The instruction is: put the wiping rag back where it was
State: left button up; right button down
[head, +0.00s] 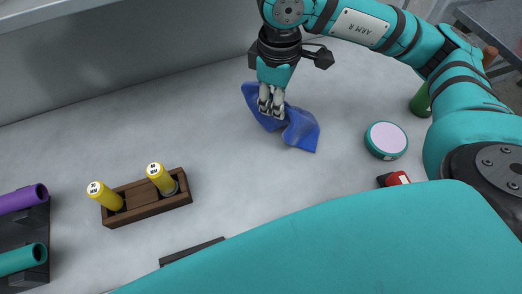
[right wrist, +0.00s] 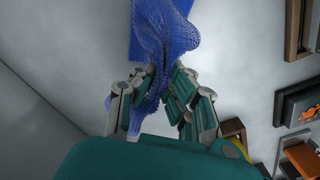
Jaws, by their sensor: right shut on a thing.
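The blue wiping rag (head: 298,128) is at the top middle of the head view, crumpled and bunched under my right gripper (head: 271,108). My right gripper is shut on the rag, with its fingers pinching the middle of the cloth. In the right wrist view the rag (right wrist: 165,40) rises between the two fingers of the gripper (right wrist: 163,95) and spreads beyond them. I cannot tell whether the rag's lower edge touches the grey surface. My left gripper is not in view.
A wooden holder (head: 146,203) with two yellow cylinders stands at left. Purple (head: 22,199) and teal (head: 20,259) tubes lie on dark stands at far left. A round teal tin (head: 386,140), a red item (head: 398,178) and a green bottle (head: 421,101) are right. The centre surface is clear.

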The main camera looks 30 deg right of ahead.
jog(key=s+a, duration=0.1)
jog(key=a, duration=0.1)
jog(key=s+a+f, duration=0.1)
jog(key=s+a, duration=0.1)
jog(key=shift+s+f, duration=0.15)
jog(key=shift+f, duration=0.05)
jog(key=s+a+f, duration=0.2)
jog(key=a, duration=0.1)
jog(key=s+a+f, duration=0.2)
jog(key=shift+s+a, duration=0.1)
jog(key=shift+a, duration=0.1)
jog(key=c, duration=1.1)
grip_release()
